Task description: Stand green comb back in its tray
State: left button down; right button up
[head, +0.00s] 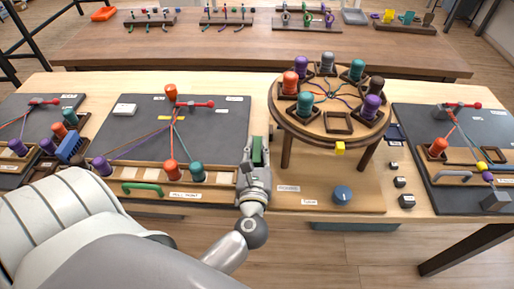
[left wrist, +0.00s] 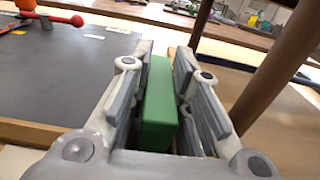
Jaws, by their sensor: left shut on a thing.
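The green comb (head: 257,151) is an upright green slab held by my left gripper (head: 258,143), above the table between the left braiding board and the round stand. In the left wrist view the green comb (left wrist: 159,105) sits between the two grey fingers, which are shut on it. Its teeth cannot be made out. A small dark wooden tray (head: 45,167) shows at the left, beside a blue comb-like block (head: 70,146); whether it is the green comb's tray is unclear. My right gripper is not in view.
A round stand (head: 284,116) with several coloured bobbins is just right of my left gripper. A dark board (head: 128,121) with cords and a wooden rail with a green handle (head: 143,188) lie left. Another board (head: 480,130) is at right.

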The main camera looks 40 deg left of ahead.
pick_arm(q)
jog(key=shift+f, duration=0.25)
jog(key=c, duration=1.3)
grip_release()
jog(key=shift+o, duration=0.2)
jog(key=shift+s, duration=0.1)
jog(key=v, duration=1.2)
jog(key=shift+d, duration=0.1)
